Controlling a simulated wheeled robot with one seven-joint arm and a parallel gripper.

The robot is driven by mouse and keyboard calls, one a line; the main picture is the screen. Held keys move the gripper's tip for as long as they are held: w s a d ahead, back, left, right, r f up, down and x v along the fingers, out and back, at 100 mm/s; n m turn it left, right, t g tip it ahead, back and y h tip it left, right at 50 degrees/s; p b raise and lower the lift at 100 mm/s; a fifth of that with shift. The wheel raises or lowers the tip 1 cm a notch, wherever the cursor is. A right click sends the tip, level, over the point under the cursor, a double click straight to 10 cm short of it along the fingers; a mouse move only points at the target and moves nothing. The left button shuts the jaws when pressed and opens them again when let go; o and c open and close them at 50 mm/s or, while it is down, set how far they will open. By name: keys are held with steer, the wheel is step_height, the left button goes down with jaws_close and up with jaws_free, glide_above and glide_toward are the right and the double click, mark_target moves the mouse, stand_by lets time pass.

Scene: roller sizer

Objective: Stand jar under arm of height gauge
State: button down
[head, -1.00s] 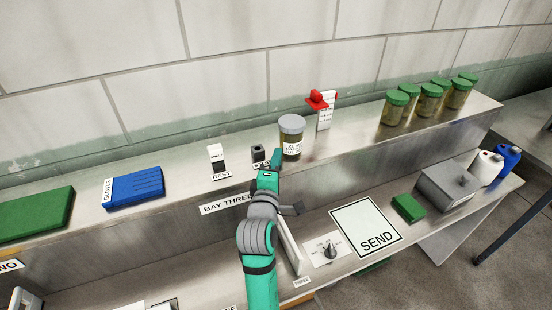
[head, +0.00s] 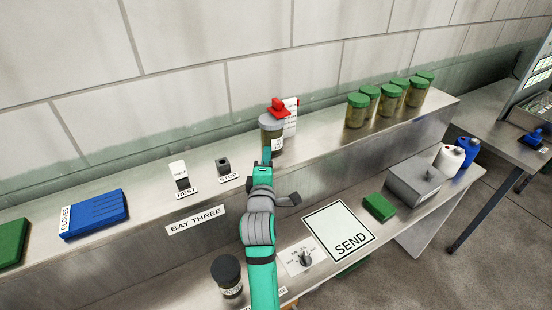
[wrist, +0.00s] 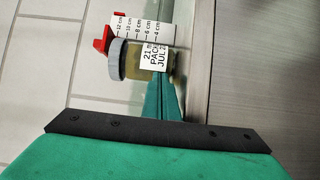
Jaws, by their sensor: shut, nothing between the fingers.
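The jar (head: 271,138) with a grey lid and a white label stands upright on the upper shelf. The height gauge (head: 291,115), a white scale with a red arm (head: 279,109), stands close behind it to the right. In the wrist view the red arm (wrist: 103,40) lies just beyond the lid end of the jar (wrist: 130,60), partly overlapping it. I cannot tell whether the lid is fully beneath it. My gripper (head: 267,156) is shut and empty at the near side of the jar. Its green fingers (wrist: 164,98) reach the jar's label side; contact is unclear.
Several green-lidded jars (head: 388,100) stand farther right on the shelf. A black STOP block (head: 224,167) and REST stand (head: 180,176) are left. Below are a dark-lidded jar (head: 228,278), a SEND mat (head: 340,232) and a grey box (head: 418,180).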

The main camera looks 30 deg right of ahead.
steer(key=shift+d, duration=0.2)
steer(key=shift+a, duration=0.55)
steer(key=a, duration=0.2)
steer(key=shift+s+a, duration=0.25)
steer(key=shift+a, duration=0.1)
steer(key=v, duration=1)
steer(key=shift+s, duration=0.25)
